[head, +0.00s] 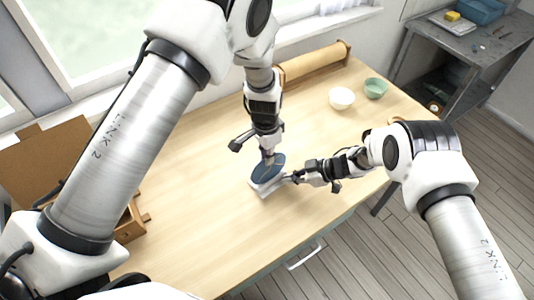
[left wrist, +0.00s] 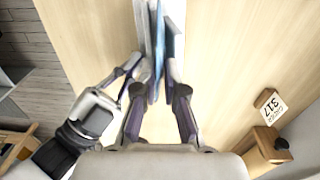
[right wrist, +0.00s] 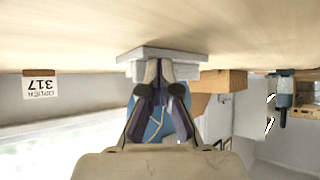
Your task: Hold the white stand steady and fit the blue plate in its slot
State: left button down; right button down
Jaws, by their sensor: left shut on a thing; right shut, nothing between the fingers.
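The white stand (head: 266,190) is on the table, and the blue plate (head: 268,168) is upright at it. My left gripper (head: 267,156) is shut on the plate's upper edge from above. In the left wrist view the plate (left wrist: 174,45) is seen edge-on beside the stand (left wrist: 143,18). My right gripper (head: 291,178) is shut, its tips close against the stand's right side. In the right wrist view, upside down, its fingers (right wrist: 163,66) overlap the stand (right wrist: 145,52); the gold-seamed plate (right wrist: 155,128) is behind them. The plate's lower edge is hidden, so I cannot tell whether it is in the slot.
A cardboard box (head: 45,160) is at the left. An order card (left wrist: 271,105) stands on the table. The table's front middle is clear.

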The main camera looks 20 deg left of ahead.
pick_arm(q)
jog(key=c, duration=1.2)
grip_release()
jog(key=o, duration=0.4)
jog(key=shift+o, duration=0.2)
jog(key=shift+r, duration=0.15)
jog(key=shift+r, duration=3.9)
